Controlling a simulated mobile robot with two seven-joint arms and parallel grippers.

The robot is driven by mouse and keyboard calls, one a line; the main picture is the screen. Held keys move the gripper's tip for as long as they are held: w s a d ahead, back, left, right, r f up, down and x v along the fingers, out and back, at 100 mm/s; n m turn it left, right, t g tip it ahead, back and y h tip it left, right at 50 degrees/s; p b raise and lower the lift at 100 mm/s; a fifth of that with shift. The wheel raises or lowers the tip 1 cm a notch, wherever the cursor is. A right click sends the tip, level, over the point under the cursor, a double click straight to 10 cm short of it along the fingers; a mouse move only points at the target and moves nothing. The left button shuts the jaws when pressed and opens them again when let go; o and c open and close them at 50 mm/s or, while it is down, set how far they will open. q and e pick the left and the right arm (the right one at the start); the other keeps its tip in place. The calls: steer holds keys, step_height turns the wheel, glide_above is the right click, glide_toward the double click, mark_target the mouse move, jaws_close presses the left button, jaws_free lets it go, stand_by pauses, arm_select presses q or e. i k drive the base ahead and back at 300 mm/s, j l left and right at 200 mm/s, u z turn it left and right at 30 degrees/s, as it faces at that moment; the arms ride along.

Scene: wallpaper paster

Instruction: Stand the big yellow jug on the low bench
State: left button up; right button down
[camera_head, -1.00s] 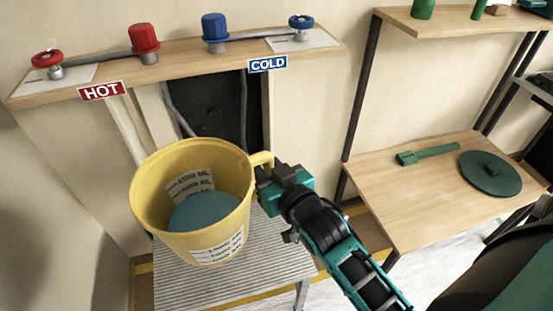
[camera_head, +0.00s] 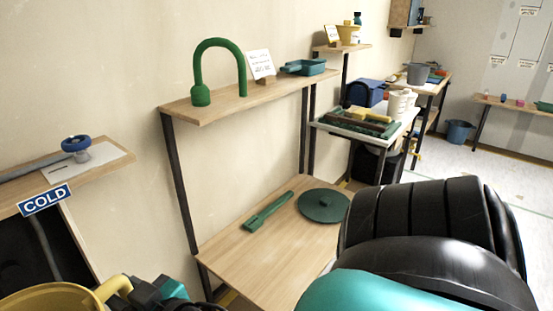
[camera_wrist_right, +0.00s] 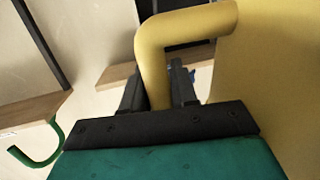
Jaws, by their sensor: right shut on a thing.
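The big yellow jug (camera_head: 52,299) shows only by its rim and handle at the bottom left of the head view; the rest is cut off by the frame. My right gripper (camera_head: 145,291) is at its handle. In the right wrist view the two dark fingers of my gripper (camera_wrist_right: 157,88) are shut on the handle, one on each side, and the jug's yellow wall (camera_wrist_right: 268,85) fills the right side. A low wooden bench (camera_head: 252,268) is right of the jug in the head view, with clear space at its front. My left gripper is not in view.
A green spatula (camera_head: 268,211) and a round green lid (camera_head: 323,205) lie at the back of the bench. A shelf (camera_head: 235,101) on dark posts stands above it. The COLD tap ledge (camera_head: 108,164) is at left. My own arm covers the lower right.

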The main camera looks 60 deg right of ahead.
mark_target(300, 236)
steer(key=k+l+z, duration=0.1)
steer(key=l, duration=0.55)
steer(key=k+l+z, duration=0.15)
steer(key=l, duration=0.5)
steer(key=k+l+z, duration=0.1)
steer(key=l, duration=0.6)
steer(key=k+l+z, duration=0.15)
steer(key=l, duration=0.5)
steer(key=i, duration=0.05)
